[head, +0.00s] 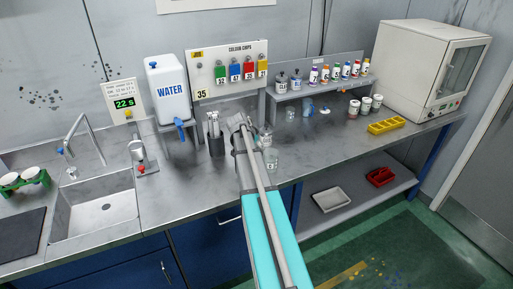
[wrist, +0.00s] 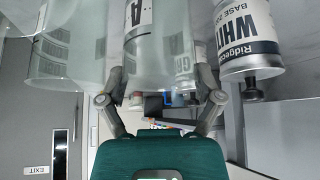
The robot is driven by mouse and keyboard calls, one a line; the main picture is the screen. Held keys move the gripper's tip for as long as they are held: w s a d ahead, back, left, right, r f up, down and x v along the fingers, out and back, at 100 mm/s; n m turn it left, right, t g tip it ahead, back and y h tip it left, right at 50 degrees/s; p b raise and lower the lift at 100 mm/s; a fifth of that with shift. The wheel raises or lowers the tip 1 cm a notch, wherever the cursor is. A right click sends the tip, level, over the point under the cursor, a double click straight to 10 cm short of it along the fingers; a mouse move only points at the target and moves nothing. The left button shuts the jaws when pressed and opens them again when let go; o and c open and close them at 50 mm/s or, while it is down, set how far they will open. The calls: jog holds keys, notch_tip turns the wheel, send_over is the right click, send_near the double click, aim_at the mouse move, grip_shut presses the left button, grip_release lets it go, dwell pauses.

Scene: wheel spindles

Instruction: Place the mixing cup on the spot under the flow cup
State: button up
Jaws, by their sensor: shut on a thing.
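In the wrist view, which is upside down, a clear mixing cup (wrist: 160,45) with a dark-lettered label sits between the two fingers of my gripper (wrist: 163,88). My gripper is shut on it. A second clear cup (wrist: 62,45) is beside it. The head view shows two clear cups (head: 271,160) close to the end of my arm; I cannot tell which one is held. The flow cup (head: 138,150) is on a small stand with a red part, right of the sink. The spot under it is too small to make out.
A can labelled WHITE (wrist: 247,38) is close beside the held cup. The water container (head: 167,88) stands between the flow cup and my arm. A shelf of small bottles (head: 318,90), a yellow tray (head: 386,126) and an oven (head: 430,65) are to the right. The sink (head: 95,215) is left.

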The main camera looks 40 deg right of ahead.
jog(key=shift+f, duration=0.1)
jog(key=o, duration=0.8)
jog(key=p+v, duration=1)
jog(key=v, duration=0.2)
dwell(0.5)
jog(key=shift+a, duration=0.2)
dwell(0.5)
jog(key=s+a+f+n+y, duration=0.1)
jog(key=s+a+n, duration=0.4)
jog(key=a, duration=0.7)
jog(key=s+a+f+n+y, duration=0.1)
jog(key=s+a+n+y, duration=0.2)
jog(key=a, duration=0.9)
jog(key=s+a+n+g+y, duration=0.1)
jog(key=s+a+n+y, duration=0.1)
jog(key=s+a+n, duration=0.5)
jog(key=shift+a+f+n, duration=0.2)
jog(key=shift+a+n, duration=0.05)
jog(key=shift+a, duration=1.1)
jog(key=shift+a+f+n, duration=0.2)
jog(key=shift+a+n, duration=0.05)
jog(key=shift+a, duration=1.15)
